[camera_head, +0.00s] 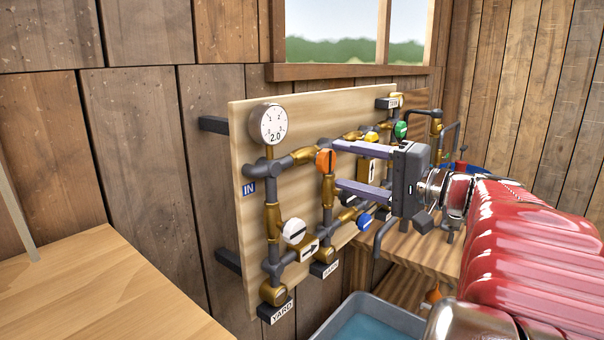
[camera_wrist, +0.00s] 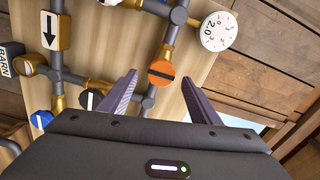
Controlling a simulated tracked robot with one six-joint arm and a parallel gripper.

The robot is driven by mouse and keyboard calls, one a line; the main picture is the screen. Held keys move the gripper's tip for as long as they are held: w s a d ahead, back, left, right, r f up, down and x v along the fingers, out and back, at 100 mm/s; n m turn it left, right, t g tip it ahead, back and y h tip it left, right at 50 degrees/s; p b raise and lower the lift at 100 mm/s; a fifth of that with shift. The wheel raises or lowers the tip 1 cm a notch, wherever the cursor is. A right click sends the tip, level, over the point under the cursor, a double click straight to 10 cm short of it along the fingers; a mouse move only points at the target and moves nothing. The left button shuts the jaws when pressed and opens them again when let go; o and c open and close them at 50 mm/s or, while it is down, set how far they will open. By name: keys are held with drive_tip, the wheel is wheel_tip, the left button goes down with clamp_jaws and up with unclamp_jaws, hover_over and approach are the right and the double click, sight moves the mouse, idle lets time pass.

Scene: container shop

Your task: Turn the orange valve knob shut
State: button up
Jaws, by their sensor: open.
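The orange valve knob (camera_head: 325,161) sits on the pipework of the wooden panel, below and right of the round gauge. It has a dark slot across its face. In the wrist view the orange knob (camera_wrist: 161,73) shows beyond the fingertips, between them in the picture, with its slot close to level. My gripper (camera_head: 335,164) is open and empty, its two purple-grey fingers pointing at the panel. In the wrist view my gripper (camera_wrist: 160,82) has a finger on either side of the knob. I cannot tell whether a finger touches it.
The gauge (camera_head: 273,125) reads 2.0. White (camera_head: 294,231), blue (camera_head: 364,221), yellow (camera_head: 371,136) and green (camera_head: 400,129) knobs are on nearby pipes. A grey tub of water (camera_head: 372,324) stands below. A wooden tabletop (camera_head: 100,290) is at left.

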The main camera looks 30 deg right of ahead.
drive_tip(key=v, duration=0.9)
drive_tip(key=shift+f, duration=0.1)
idle(0.4)
drive_tip(key=w+a+f+g+y, duration=0.1)
drive_tip(key=w+a+f+g, duration=0.1)
drive_tip(key=a+f+g, duration=0.5)
drive_tip(key=w+a+f+y, duration=0.1)
drive_tip(key=a+f+y, duration=0.1)
drive_tip(key=a+f, duration=0.65)
drive_tip(key=s+a+f+n+g+h, duration=0.2)
drive_tip(key=s+a+f+n+h, duration=0.1)
drive_tip(key=a+f+n, duration=0.3)
drive_tip(key=s+a+f+n+g+h, duration=0.2)
drive_tip(key=s+a+f+n+h, duration=0.2)
drive_tip(key=a+f+n+h, duration=0.1)
drive_tip(key=shift+s+a+f+n+h, duration=0.4)
drive_tip(key=shift+a+n, duration=0.2)
drive_tip(key=shift+a, duration=0.3)
idle(0.5)
